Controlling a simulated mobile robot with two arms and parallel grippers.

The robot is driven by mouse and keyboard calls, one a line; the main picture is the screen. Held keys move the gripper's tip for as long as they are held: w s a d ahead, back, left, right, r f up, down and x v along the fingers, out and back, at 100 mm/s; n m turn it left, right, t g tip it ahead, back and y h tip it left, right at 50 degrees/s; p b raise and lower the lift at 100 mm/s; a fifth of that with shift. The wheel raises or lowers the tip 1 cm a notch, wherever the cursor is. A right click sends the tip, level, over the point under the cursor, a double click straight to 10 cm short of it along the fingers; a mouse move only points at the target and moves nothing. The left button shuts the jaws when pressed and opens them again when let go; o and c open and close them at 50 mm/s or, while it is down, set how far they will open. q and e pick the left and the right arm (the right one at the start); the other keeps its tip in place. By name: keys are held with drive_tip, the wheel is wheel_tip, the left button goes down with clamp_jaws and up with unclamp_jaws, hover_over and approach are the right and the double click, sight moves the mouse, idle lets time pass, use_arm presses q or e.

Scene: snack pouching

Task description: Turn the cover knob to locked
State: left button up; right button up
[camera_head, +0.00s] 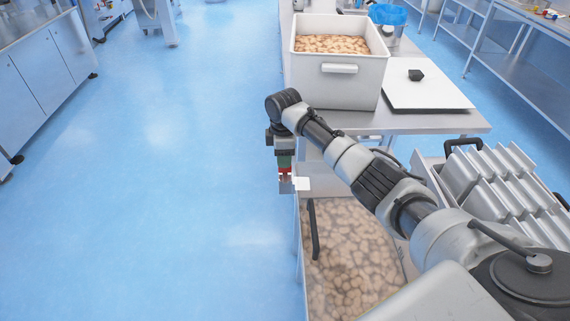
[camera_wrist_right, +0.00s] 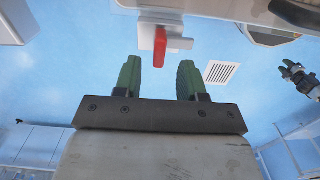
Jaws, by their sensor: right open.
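The red cover knob (camera_wrist_right: 160,48) sits on a white mount (camera_wrist_right: 147,38) at the edge of the machine in the right wrist view. In the head view red also shows at the tip of my right gripper (camera_head: 285,172), by the front corner of the clear cover (camera_head: 345,215). My right gripper (camera_wrist_right: 159,78) is open, with one green finger on each side of the knob's line. The knob lies just beyond the fingertips, and I see no contact. What seems to be my left gripper (camera_wrist_right: 290,70) is small at the right of the wrist view.
Under the cover are many brown pieces, and a dark handle (camera_head: 313,230) stands on it. A white bin (camera_head: 340,85) of snacks and a white board (camera_head: 428,92) are on the table behind. A metal rack (camera_head: 500,190) stands right. The floor left is clear.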

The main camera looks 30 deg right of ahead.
sight(285, 173)
wheel_tip(285, 173, down, 4)
drive_tip(key=shift+d+f, duration=0.1)
drive_tip(key=shift+f, duration=0.1)
drive_tip(key=shift+c, duration=0.4)
use_arm(q)
drive_tip(key=shift+w+d, duration=0.2)
drive_tip(key=shift+d, duration=0.45)
drive_tip(key=shift+w+d, duration=0.15)
drive_tip(key=shift+d, duration=0.45)
use_arm(e)
clamp_jaws()
